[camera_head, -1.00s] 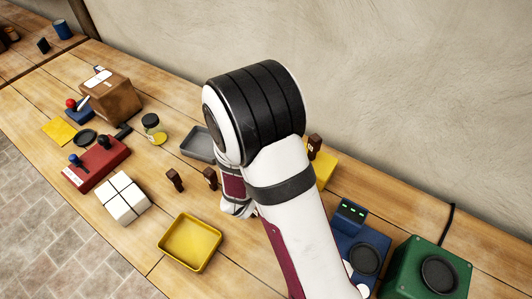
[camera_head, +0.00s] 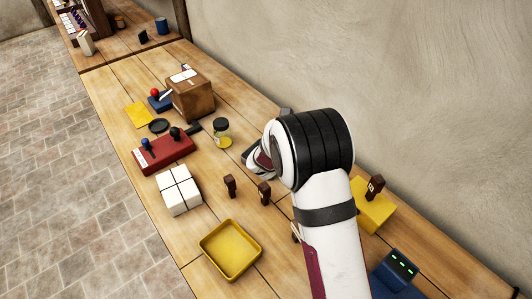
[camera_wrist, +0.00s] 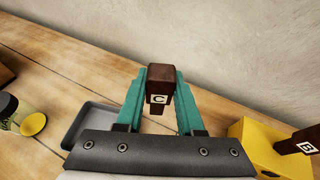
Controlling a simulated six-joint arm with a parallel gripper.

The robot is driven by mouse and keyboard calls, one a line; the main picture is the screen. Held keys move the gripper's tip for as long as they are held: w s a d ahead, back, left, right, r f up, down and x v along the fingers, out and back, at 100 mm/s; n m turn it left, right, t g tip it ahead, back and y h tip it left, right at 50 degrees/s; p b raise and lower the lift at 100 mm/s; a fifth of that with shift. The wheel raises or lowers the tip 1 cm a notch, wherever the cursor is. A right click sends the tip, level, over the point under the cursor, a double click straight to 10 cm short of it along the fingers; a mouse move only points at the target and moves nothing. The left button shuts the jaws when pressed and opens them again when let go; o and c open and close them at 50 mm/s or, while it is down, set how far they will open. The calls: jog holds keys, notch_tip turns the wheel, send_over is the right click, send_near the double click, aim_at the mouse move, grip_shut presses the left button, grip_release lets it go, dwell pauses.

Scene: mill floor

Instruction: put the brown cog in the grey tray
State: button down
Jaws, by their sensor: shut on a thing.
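A dark brown cog with a white C label (camera_wrist: 160,88) is clamped between the teal fingers of my gripper (camera_wrist: 158,110) in the wrist view. It hangs in front of the wall and bench, above the bench as far as I can tell. The grey tray (camera_wrist: 92,122) lies on the bench to the left of the gripper in the wrist view, its near side hidden behind the gripper body. In the head view my arm covers most of the tray, and the held cog is hidden.
A similar brown piece (camera_head: 375,187) stands on a yellow block (camera_head: 370,212) to the right. Two more brown pieces (camera_head: 229,186) stand near a yellow tray (camera_head: 230,250). A jar (camera_head: 221,132), a white block (camera_head: 178,190) and a carton (camera_head: 190,95) stand left of the arm.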

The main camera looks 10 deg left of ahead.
jog(key=shift+w+a+f, duration=0.45)
jog(key=shift+a+f, duration=1.25)
jog(key=shift+f, duration=0.05)
jog(key=shift+w+a+f, duration=0.4)
jog(key=shift+a+f, duration=1.25)
jog(key=shift+f, duration=0.05)
jog(key=shift+w+a+f, duration=0.45)
jog(key=shift+a+f, duration=1.25)
jog(key=shift+f, duration=0.05)
jog(key=c, duration=0.5)
grip_release()
jog(key=shift+f, duration=0.1)
jog(key=shift+c, duration=0.2)
